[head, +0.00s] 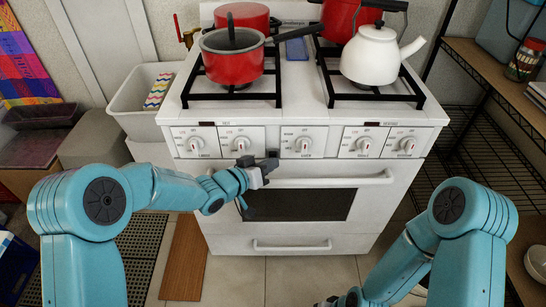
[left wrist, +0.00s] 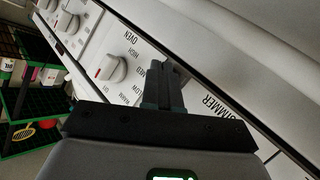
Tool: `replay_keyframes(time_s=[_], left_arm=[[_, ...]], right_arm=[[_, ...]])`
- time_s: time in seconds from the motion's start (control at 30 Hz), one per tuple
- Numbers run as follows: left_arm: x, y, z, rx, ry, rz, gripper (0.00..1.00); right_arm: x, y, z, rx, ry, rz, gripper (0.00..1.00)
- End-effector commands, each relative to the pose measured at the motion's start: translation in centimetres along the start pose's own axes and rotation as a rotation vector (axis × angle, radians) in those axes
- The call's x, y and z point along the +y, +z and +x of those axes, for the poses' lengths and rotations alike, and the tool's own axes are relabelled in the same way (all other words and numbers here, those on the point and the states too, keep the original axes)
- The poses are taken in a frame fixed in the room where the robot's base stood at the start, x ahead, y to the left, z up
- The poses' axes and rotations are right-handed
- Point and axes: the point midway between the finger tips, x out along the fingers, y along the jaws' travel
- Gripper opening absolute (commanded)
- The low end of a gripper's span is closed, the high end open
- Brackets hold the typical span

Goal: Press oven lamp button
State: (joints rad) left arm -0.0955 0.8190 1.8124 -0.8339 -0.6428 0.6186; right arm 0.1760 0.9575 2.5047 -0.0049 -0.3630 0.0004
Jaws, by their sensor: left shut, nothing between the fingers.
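The white oven (head: 320,184) with its stove top stands in front of me. Its control panel has several knobs; the middle oven knob (head: 304,143) is just right of my left gripper. My left gripper (head: 271,161) is shut and empty, its dark fingertips close to the panel between two knobs. In the left wrist view the shut fingers (left wrist: 163,78) point at the panel beside a knob (left wrist: 108,69). I cannot tell whether they touch it. I cannot make out a lamp button; the fingers may hide it.
The oven door handle (head: 330,179) runs just below my left gripper. A red saucepan (head: 232,60) and a white kettle (head: 371,55) stand on the burners. A white bin (head: 128,97) is at the left, and a wooden shelf (head: 490,70) is at the right.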

Motion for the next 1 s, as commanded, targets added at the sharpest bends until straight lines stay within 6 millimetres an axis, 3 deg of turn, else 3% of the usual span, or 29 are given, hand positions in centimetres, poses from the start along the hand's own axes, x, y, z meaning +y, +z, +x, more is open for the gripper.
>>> replay_keyframes(time_s=[1.0], left_arm=[[0.51, 0.48, -0.66, 0.0, 0.001, 0.0, 0.0]], right_arm=[[0.18, -0.01, 0.51, 0.0, 0.0, 0.0, 0.43]])
